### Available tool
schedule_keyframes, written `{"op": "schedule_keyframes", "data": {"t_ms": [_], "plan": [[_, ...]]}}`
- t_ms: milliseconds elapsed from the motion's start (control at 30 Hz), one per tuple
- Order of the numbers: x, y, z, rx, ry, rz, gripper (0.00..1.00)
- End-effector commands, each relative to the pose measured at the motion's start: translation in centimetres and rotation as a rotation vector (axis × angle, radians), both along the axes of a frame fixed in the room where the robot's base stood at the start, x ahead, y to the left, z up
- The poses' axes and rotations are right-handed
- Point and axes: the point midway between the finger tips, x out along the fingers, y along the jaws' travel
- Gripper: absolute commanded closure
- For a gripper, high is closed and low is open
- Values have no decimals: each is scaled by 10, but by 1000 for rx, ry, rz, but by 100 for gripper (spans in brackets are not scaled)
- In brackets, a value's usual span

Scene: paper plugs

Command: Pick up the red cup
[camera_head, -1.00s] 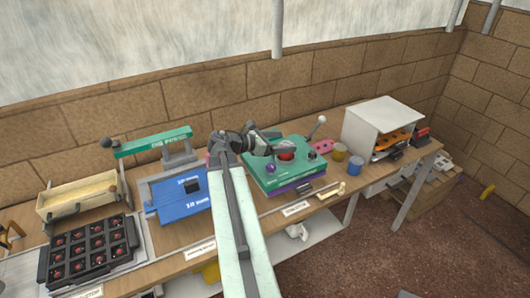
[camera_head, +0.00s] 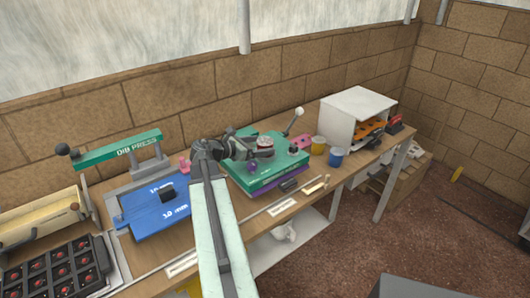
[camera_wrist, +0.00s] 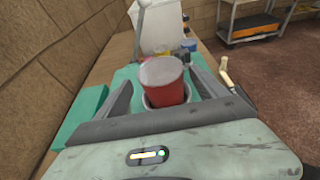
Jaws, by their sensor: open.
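The red cup (camera_wrist: 167,85) stands in the middle of the wrist view, with a pale grey top. Its base sits in or at a round grey rim on the green machine top (camera_head: 285,172). My gripper (camera_wrist: 165,92) is open, with one finger on each side of the cup; I cannot tell whether either touches it. In the head view the red cup (camera_head: 266,143) shows at the end of my arm, partly hidden by my gripper (camera_head: 262,150).
A lever with a pale knob (camera_head: 294,123) rises behind the green machine. A yellow cup (camera_head: 318,145), a blue cup (camera_head: 337,157) and a white open box (camera_head: 358,105) stand to the right. The blue press (camera_head: 158,208) is at left.

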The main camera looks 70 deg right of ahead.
Motion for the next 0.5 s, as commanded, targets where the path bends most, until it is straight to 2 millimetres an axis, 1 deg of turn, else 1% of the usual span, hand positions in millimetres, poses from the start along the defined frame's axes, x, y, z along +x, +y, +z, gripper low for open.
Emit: {"op": "schedule_keyframes", "data": {"t_ms": [167,267,400,500], "plan": [[-3,-4,-2,0,0,-1,18],[-10,-14,-6,0,0,-2,18],[-24,-34,-15,0,-1,-3,18],[-29,-42,-16,1,-1,-2,18]]}}
